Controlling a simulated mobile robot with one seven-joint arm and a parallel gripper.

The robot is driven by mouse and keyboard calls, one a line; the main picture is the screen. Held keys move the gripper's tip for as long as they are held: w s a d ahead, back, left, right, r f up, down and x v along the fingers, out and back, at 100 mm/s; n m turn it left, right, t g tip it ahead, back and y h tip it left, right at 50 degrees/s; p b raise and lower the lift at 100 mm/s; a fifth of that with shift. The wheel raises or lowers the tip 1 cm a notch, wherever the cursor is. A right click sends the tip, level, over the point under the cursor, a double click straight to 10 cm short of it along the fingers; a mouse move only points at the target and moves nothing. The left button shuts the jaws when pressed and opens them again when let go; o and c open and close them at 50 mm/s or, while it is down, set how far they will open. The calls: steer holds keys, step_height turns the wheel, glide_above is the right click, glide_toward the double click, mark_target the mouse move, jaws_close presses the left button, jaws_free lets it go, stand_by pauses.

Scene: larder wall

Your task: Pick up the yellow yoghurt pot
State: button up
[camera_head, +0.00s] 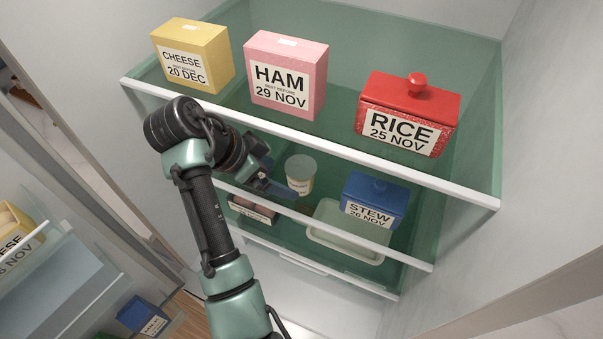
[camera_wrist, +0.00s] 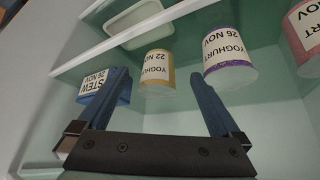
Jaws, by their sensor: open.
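The yellow yoghurt pot (camera_wrist: 157,72), labelled YOGHURT 22 NOV, shows upside down in the wrist view between my fingers' tips, beyond them. A pale-lidded pot (camera_head: 300,174) in the head view, seen through the green glass shelf, is probably the same one. My gripper (camera_wrist: 159,77) is open and empty, its two blue fingers apart on either side of the pot in the picture. I cannot tell the remaining distance. In the head view my gripper (camera_head: 275,187) reaches under the top shelf, left of the pot and partly hidden by my arm.
A blue STEW box (camera_head: 374,200) stands beside the pot. A purple-edged yoghurt pot (camera_wrist: 229,65) and a pink-edged pot (camera_wrist: 306,42) stand on its other side. A pale tray (camera_head: 345,246) lies below. Cheese (camera_head: 192,55), ham (camera_head: 285,75) and rice (camera_head: 408,113) containers stand above.

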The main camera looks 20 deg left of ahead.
mark_target(294, 171)
steer(key=shift+w+d+r+p, duration=0.25)
steer(key=shift+w+d+p, duration=0.1)
steer(key=shift+w+d, duration=0.45)
steer(key=shift+w+d+f, duration=0.2)
steer(key=shift+w+f, duration=0.05)
steer(key=shift+w, duration=0.15)
steer(key=shift+p+x, duration=1.05)
steer(key=shift+x, duration=1.3)
steer(key=shift+a, duration=0.15)
steer(key=c, duration=1.5)
steer(key=shift+o, duration=0.2)
steer(key=shift+f+b, duration=0.1)
steer(key=shift+b, duration=0.8)
